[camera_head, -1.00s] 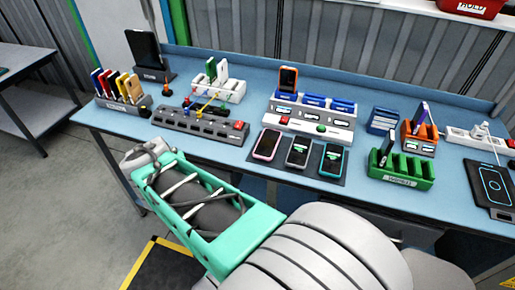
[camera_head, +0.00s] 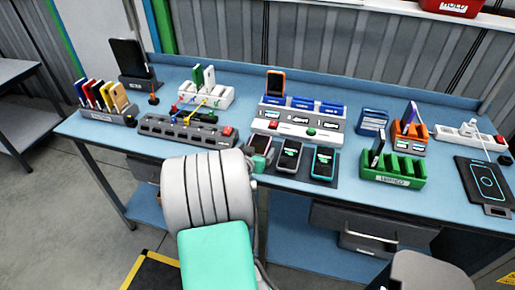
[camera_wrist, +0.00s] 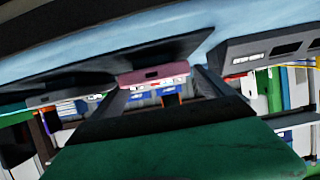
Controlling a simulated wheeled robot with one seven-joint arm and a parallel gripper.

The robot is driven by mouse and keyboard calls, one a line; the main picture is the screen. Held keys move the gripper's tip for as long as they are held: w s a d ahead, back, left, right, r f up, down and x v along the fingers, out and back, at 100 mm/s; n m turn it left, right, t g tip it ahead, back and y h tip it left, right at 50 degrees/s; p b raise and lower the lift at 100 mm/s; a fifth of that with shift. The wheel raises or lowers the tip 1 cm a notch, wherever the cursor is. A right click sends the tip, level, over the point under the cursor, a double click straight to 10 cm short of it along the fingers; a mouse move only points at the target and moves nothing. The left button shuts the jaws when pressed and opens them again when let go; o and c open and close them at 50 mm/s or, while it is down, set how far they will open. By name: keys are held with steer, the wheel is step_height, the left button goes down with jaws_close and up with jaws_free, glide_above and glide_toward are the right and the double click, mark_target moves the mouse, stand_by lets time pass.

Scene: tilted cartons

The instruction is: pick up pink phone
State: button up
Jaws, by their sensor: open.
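The pink phone (camera_head: 261,143) lies face up on a dark mat at the table's front edge, leftmost of three phones. My arm and gripper partly hide its near end in the head view. My gripper (camera_head: 258,163) is open at that near end, low over the table edge. In the wrist view the pink phone (camera_wrist: 152,76) shows as a short pink edge ahead, framed between the dark fingers of my gripper (camera_wrist: 158,92). I cannot tell whether the fingers touch it.
A black phone (camera_head: 290,155) and a teal-edged phone (camera_head: 323,161) lie close to its right. A white charging station (camera_head: 300,129) stands just behind. A grey socket strip (camera_head: 183,131) is to the left, and a green rack (camera_head: 393,169) to the right.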

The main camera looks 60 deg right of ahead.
steer(key=shift+c, duration=0.5)
steer(key=c, duration=1.5)
